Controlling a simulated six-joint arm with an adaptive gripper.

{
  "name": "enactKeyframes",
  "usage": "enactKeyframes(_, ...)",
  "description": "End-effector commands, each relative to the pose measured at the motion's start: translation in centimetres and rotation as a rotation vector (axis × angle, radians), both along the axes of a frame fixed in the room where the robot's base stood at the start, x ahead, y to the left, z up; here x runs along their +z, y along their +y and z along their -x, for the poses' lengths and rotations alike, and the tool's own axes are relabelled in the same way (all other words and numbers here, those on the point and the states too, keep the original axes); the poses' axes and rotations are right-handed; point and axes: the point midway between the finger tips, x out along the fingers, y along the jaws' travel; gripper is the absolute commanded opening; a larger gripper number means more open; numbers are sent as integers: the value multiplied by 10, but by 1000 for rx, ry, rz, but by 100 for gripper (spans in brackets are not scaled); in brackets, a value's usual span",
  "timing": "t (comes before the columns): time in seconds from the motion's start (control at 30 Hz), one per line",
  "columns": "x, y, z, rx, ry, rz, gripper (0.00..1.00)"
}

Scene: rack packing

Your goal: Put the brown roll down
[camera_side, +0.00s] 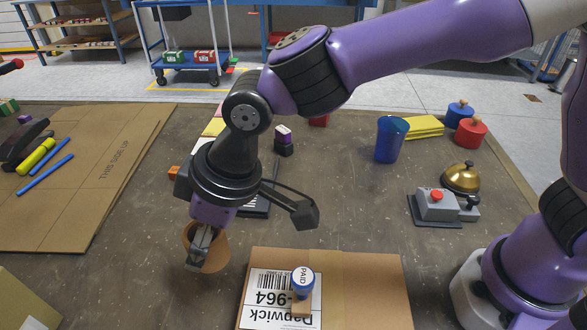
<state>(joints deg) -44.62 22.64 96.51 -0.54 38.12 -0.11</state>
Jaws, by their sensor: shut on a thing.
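The brown roll (218,251), a tape-like ring, is at the lower left of centre in the side view. My gripper (199,258) points down and is shut on the roll's wall. The roll is upright or slightly tilted, close to the brown table top (130,285). I cannot tell whether its lower edge touches the table. The gripper fingers hide part of the roll.
A cardboard box (370,290) with a label and a PAID stamp (302,281) lies just right of the roll. A flat cardboard sheet (60,215) with pens is at left. A blue cup (390,140) and a bell (461,179) stand at right. Bare table lies around the roll's left.

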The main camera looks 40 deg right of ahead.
Motion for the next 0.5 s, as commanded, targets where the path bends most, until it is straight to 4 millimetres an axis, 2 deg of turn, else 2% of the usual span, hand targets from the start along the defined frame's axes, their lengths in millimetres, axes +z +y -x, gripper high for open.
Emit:
enactKeyframes(0.03,-10,-7,-14,-9,2,2,21)
enactKeyframes(0.1,-21,-15,-30,-9,3,3,21)
enactKeyframes(0.23,-36,-24,-54,-6,2,1,21)
enactKeyframes(0.37,-43,-29,-66,-4,0,0,21)
enactKeyframes(0.5,-57,-30,-68,-2,3,2,21)
